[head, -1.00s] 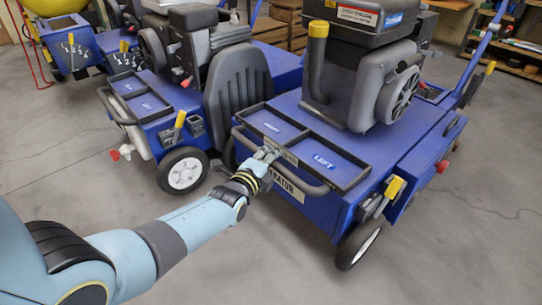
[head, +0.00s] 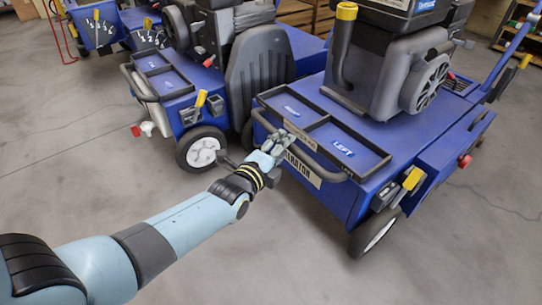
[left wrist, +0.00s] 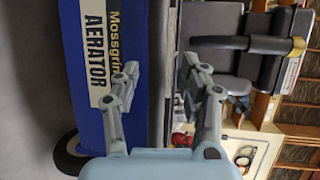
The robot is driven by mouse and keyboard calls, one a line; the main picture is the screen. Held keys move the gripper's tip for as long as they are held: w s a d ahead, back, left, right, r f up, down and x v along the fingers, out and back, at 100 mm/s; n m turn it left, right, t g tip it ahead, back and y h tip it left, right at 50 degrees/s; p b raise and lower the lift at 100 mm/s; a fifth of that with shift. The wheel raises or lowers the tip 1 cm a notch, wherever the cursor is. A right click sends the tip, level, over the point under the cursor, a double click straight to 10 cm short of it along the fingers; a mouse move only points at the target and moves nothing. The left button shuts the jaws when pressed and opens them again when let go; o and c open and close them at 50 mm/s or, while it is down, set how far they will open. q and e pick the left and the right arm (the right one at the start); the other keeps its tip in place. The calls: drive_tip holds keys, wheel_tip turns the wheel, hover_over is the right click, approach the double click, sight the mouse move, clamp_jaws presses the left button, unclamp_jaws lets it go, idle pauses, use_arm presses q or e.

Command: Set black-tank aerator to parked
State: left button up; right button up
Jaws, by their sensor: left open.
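The nearest aerator (head: 350,195) is blue, with a black tank and engine (head: 400,55) on top, at the right of the head view. A yellow-handled lever (head: 412,178) stands at its front right corner. A dark tubular bar (head: 325,170) runs across its front. My left gripper (head: 283,138) is in front of this bar, near its left part. In the left wrist view its fingers (left wrist: 170,80) are apart and empty, with the aerator's lettered front (left wrist: 98,50) behind them. Contact with the bar cannot be told. My right gripper is not in view.
A second blue aerator (head: 180,110) with its own yellow lever (head: 201,98) and white-hubbed wheel (head: 203,152) stands to the left. Part of another machine (head: 97,28) with numbered markings is farther left. Grey floor (head: 80,180) is clear in front. Wooden shelving (head: 515,30) stands at the back right.

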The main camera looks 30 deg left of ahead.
use_arm(q)
drive_tip(key=s+r, duration=0.1)
drive_tip(key=s, duration=0.5)
drive_tip(key=shift+s+r, duration=0.15)
drive_tip(key=shift+s, duration=0.1)
